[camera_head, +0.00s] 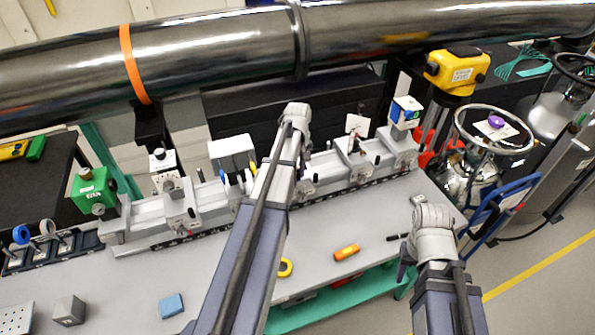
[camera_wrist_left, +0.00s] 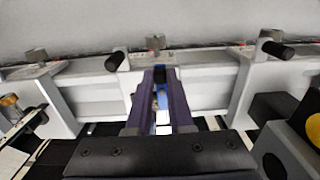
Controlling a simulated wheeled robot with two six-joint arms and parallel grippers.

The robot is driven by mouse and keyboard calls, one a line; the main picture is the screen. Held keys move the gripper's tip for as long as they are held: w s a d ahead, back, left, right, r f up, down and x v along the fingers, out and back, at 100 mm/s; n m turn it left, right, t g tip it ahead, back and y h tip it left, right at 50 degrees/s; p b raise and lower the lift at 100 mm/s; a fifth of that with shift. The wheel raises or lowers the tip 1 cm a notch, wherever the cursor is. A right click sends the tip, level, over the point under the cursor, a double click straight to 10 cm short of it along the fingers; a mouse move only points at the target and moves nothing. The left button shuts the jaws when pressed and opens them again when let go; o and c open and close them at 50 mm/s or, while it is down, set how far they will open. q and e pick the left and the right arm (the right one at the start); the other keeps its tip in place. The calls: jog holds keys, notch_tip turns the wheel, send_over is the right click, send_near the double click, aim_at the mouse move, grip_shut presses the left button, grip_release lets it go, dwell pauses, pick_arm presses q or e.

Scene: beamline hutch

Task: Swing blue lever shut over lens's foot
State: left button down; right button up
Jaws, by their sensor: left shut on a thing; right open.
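A blue lever (camera_wrist_left: 161,125) shows between the fingers of my left gripper (camera_wrist_left: 160,76) in the left wrist view. The gripper is shut on the lever, with a dark end piece between the fingertips beside the grey rail (camera_wrist_left: 95,100). In the head view my left arm hides that spot and its fingertips. I cannot clearly pick out the lens or its foot, or tell whether the lever lies over the foot. My right gripper (camera_head: 404,266) is open and empty above the right part of the bench, away from the rail.
Carriages with black-handled knobs (camera_wrist_left: 115,61) flank the left gripper closely. A large dark pipe (camera_head: 210,50) runs behind the rail. A blue block (camera_head: 171,305), a grey block (camera_head: 69,310) and an orange tool (camera_head: 347,252) lie on the bench (camera_head: 130,280), with bare space between them.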

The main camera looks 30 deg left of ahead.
aim_at(298, 173)
pick_arm(q)
jog(key=c, duration=0.8)
grip_release()
jog(key=shift+r, duration=0.15)
notch_tip(298, 173, up, 8)
jog(key=p, duration=0.8)
jog(key=shift+f, duration=0.2)
jog(key=shift+f, duration=0.1)
jog(key=s+d+f+m+b, duration=0.3)
jog(key=s+d, duration=0.3)
jog(key=d, duration=0.4)
jog(key=s+d+f+m+b, duration=0.4)
jog(key=s+d+m+b, duration=0.1)
jog(key=d, duration=0.5)
jog(key=s+d+f+m+y+b, duration=0.1)
jog(key=s+d+f+m+b, duration=0.3)
jog(key=s+d, duration=0.3)
jog(key=d+m, duration=0.1)
jog(key=d, duration=0.1)
jog(key=shift+s+d+f+m, duration=0.25)
jog(key=shift+s+d+m, duration=0.05)
jog(key=shift+d+m, duration=0.1)
